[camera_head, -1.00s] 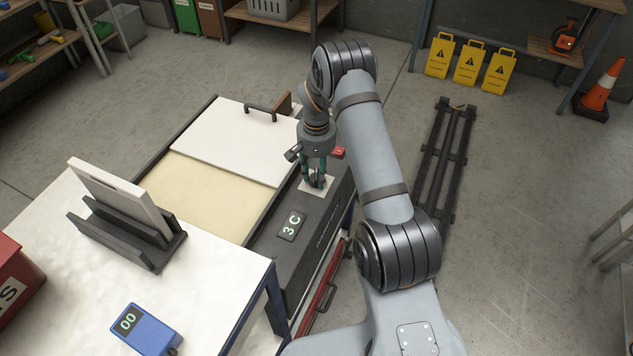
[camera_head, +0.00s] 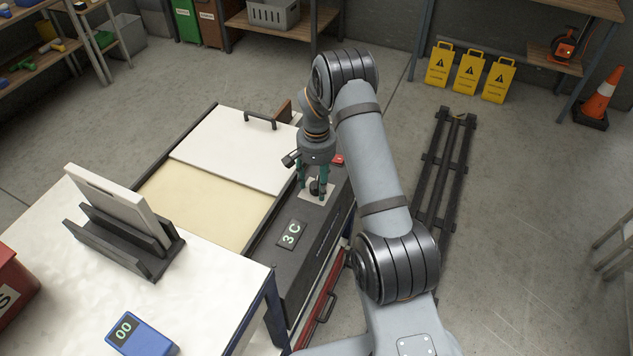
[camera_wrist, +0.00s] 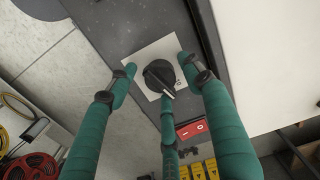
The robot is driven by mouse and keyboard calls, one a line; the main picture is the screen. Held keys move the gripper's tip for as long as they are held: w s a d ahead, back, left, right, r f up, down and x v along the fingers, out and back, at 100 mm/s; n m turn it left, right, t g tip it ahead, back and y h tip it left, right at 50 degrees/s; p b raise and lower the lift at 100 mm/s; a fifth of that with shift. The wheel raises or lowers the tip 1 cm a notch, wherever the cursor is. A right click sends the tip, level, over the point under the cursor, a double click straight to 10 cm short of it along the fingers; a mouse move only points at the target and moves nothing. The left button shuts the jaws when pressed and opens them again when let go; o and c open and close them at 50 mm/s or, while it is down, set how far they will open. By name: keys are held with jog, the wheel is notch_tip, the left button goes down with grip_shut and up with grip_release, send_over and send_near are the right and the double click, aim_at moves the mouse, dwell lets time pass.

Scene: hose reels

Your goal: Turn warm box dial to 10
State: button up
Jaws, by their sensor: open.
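The warm box (camera_head: 268,238) is a dark-framed unit with a cream bed and a white lid (camera_head: 232,148). Its dial (camera_wrist: 159,77) is a round black knob with a light pointer line, on a white plate (camera_wrist: 136,62); it also shows in the head view (camera_head: 317,187). The display (camera_head: 292,234) reads "3C". My gripper (camera_head: 313,192) is over the dial, pointing down. The plate's markings are mostly too small to read.
A red switch (camera_wrist: 192,129) sits beside the dial plate. A black lid handle (camera_head: 260,120) stands on the white lid. A white table (camera_head: 215,275) at the front left holds a blue device (camera_head: 142,334) reading "00" and a black stand (camera_head: 120,242) with a pale panel.

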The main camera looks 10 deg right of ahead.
aim_at(316, 182)
jog(key=shift+r, duration=0.1)
notch_tip(316, 182, up, 12)
dwell(0.4)
